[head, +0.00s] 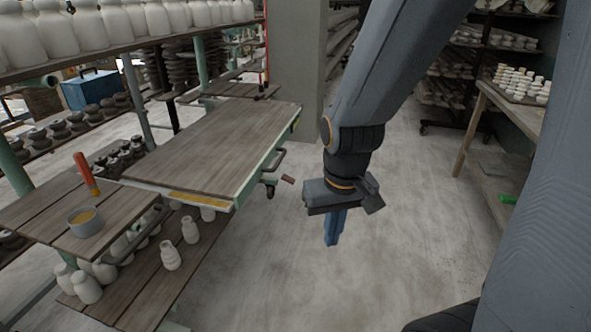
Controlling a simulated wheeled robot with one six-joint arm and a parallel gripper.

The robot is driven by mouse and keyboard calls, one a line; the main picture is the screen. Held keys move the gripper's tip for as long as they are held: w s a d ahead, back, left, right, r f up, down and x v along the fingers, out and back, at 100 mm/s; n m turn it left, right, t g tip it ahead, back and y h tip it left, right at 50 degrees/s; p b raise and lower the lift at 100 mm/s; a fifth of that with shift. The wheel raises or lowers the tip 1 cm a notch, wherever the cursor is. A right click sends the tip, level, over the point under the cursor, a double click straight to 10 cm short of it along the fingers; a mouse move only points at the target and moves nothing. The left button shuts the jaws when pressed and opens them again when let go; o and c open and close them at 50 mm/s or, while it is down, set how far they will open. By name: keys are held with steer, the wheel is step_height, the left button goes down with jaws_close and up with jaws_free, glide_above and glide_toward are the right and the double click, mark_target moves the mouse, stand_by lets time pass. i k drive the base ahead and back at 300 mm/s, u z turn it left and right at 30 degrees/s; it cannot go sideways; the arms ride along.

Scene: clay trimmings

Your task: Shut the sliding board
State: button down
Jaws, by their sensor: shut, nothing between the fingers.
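The sliding board (205,140) is a brown wooden panel with a pale green and white frame and a yellow strip along its near edge. It juts out to the right from the shelving, over the aisle. A dark bracket or handle shows at its right side, with a caster below; I cannot tell what they belong to. My gripper (334,242) points down over the floor, to the right of the board and apart from it. Its blue fingers are together and hold nothing.
A grey bowl (86,222) and an orange-handled tool (87,174) are on the wooden shelf at left. White bottles (170,255) stand below. A small brown piece (288,180) lies on the floor. A grey pillar (297,60) stands behind. The floor around my gripper is mostly clear.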

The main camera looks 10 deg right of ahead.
mark_target(217, 161)
steer(key=z, duration=0.5)
steer(key=i, duration=0.95)
steer(key=u, duration=0.15)
